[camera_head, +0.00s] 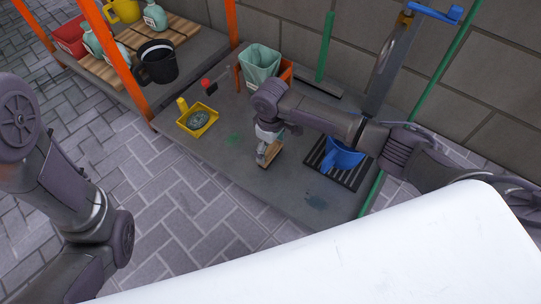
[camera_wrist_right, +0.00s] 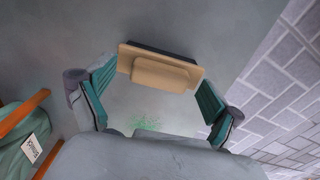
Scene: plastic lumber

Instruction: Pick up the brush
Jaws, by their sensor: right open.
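The brush (camera_head: 270,153) has a tan wooden body and lies on the grey platform below my right gripper in the head view. In the right wrist view the brush (camera_wrist_right: 160,68) shows a tan block with a raised grip and a dark edge beneath. My right gripper (camera_wrist_right: 158,97) is open, with its teal-padded fingers spread to either side of the brush. In the head view my right gripper (camera_head: 267,146) points down just over it, partly hiding it. I cannot tell whether a finger touches it. My left arm shows at the left, but its gripper is out of view.
A yellow tray (camera_head: 211,124) and a teal-lined bin (camera_head: 258,66) stand left of and behind the brush. A blue scoop (camera_head: 340,157) lies on a dark slatted mat at the right. A black bucket (camera_head: 160,64) stands on the left shelf. Orange and green posts frame the platform.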

